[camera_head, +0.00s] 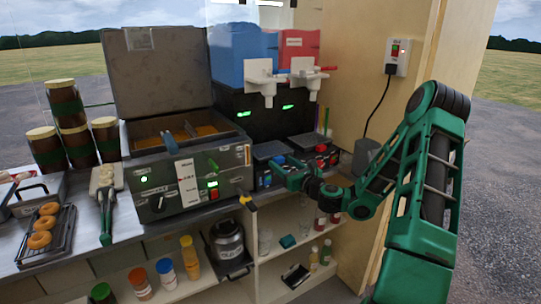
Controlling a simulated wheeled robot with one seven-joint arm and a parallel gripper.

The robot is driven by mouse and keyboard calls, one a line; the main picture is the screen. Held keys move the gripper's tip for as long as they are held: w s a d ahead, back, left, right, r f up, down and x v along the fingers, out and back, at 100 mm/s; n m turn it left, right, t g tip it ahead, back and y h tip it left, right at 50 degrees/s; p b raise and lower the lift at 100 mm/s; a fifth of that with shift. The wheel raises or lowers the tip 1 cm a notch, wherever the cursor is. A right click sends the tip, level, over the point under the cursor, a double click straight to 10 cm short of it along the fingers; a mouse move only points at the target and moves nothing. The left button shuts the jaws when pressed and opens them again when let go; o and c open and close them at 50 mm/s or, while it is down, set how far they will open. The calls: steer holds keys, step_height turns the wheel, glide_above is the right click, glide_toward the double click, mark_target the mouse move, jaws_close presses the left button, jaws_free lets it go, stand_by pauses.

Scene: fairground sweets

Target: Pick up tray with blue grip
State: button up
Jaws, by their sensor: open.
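Two dark drip trays lie under the white taps of the slush machine (250,100). The left tray (270,150) is under the blue tank, and the right tray (303,141) is under the red tank. Small blue parts show around the front of the left tray, but they are too small to tell which is the grip. My green gripper (279,171) is open at the front of the left tray, very close to it. I cannot tell whether it touches the tray, and its fingers partly hide the tray's front.
The fryer (190,175) with its raised lid stands directly left of the gripper, and a yellow-ended handle (248,203) juts from it. A rack of doughnuts (45,240) and tongs (105,215) lie farther left. Bottles stand on shelves below. A wall with a socket (397,57) bounds the right.

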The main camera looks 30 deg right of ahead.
steer(key=shift+w, duration=0.6)
steer(key=c, duration=1.3)
steer(key=shift+o, duration=0.2)
